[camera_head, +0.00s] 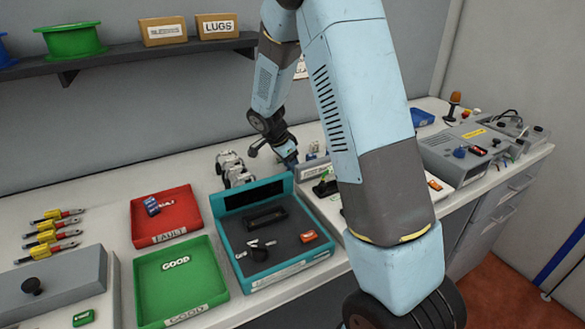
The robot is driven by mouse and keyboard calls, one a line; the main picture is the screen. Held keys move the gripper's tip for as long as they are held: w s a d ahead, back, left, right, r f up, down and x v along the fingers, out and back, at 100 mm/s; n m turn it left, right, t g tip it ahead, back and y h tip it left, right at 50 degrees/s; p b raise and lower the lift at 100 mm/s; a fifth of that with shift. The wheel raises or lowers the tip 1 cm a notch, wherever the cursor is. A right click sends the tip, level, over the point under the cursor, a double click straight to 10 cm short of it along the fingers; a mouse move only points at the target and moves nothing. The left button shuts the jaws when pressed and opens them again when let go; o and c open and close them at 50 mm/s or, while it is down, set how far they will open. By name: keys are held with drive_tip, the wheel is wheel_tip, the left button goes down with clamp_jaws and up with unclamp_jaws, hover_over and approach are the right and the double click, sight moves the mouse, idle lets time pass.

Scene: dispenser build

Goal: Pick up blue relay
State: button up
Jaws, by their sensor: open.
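My gripper (288,158) is small and partly hidden by my own arm. It is over the back of the bench, behind the teal tray, with its jaws open and nothing visible between them. Two small blue parts could be the blue relay, and I cannot tell which it is. One blue part (152,206) lies in the red FAULT tray (182,192), left of my gripper. Another blue part (460,152) sits on the grey box (450,168) at the right. My gripper is apart from both.
A green GOOD tray (215,288) and a teal tray (284,185) with small parts stand in front. Several grey-white parts (232,168) stand behind the teal tray. Several yellow-handled tools (48,234) lie at the left. A shelf (130,54) runs along the wall above.

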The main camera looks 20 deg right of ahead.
drive_tip(key=shift+c, duration=0.4)
clamp_jaws()
